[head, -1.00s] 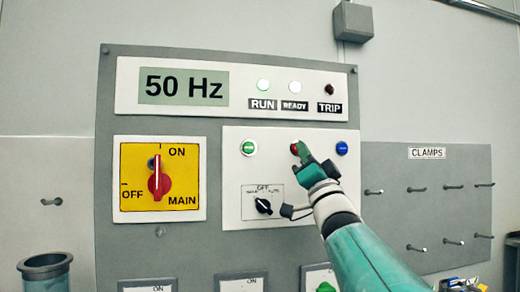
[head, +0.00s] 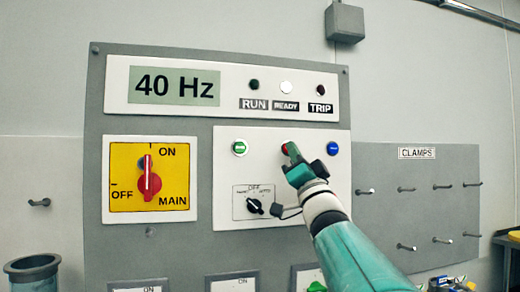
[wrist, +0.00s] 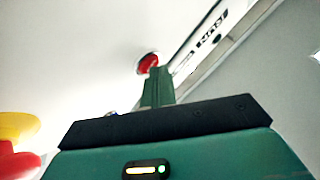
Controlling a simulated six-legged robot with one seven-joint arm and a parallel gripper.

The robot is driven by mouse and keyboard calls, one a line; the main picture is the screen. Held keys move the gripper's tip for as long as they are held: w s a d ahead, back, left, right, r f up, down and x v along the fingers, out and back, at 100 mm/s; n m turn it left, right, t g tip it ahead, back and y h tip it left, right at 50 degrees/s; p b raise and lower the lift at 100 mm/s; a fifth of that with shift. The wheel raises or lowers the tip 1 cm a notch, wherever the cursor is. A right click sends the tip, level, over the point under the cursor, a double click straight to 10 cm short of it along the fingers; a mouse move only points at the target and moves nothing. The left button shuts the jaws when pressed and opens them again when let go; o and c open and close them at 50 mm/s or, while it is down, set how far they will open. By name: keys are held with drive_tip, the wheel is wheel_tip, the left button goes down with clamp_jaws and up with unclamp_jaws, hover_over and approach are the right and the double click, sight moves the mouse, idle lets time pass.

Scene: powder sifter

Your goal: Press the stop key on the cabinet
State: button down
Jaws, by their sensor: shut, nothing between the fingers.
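The red stop key (head: 285,149) is on the white button panel of the cabinet (head: 95,120), between a green key (head: 240,148) and a blue key (head: 333,149). My gripper (head: 291,150) is shut and empty, its fingertips at the red key and partly covering it. In the wrist view the red key (wrist: 148,63) shows just past the tips of my closed fingers (wrist: 154,72); they appear to touch it. The display (head: 175,86) reads 40 Hz. The RUN lamp (head: 254,85) is dark, the READY lamp (head: 285,87) is lit white, and the TRIP lamp (head: 320,89) is dark.
A black selector knob (head: 254,207) sits below the keys, close to my wrist. A clamp board (head: 420,220) with pegs is at the right. A grey cylinder (head: 33,272) stands lower left.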

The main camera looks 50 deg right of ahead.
drive_tip(key=shift+s+a, duration=0.4)
drive_tip(key=shift+s, duration=0.25)
drive_tip(key=shift+s, duration=0.1)
drive_tip(key=s+a, duration=0.1)
drive_tip(key=s, duration=0.1)
drive_tip(key=s+a, duration=0.1)
drive_tip(key=s, duration=0.1)
drive_tip(key=shift+a, duration=0.3)
drive_tip(key=shift+s, duration=0.1)
idle(0.7)
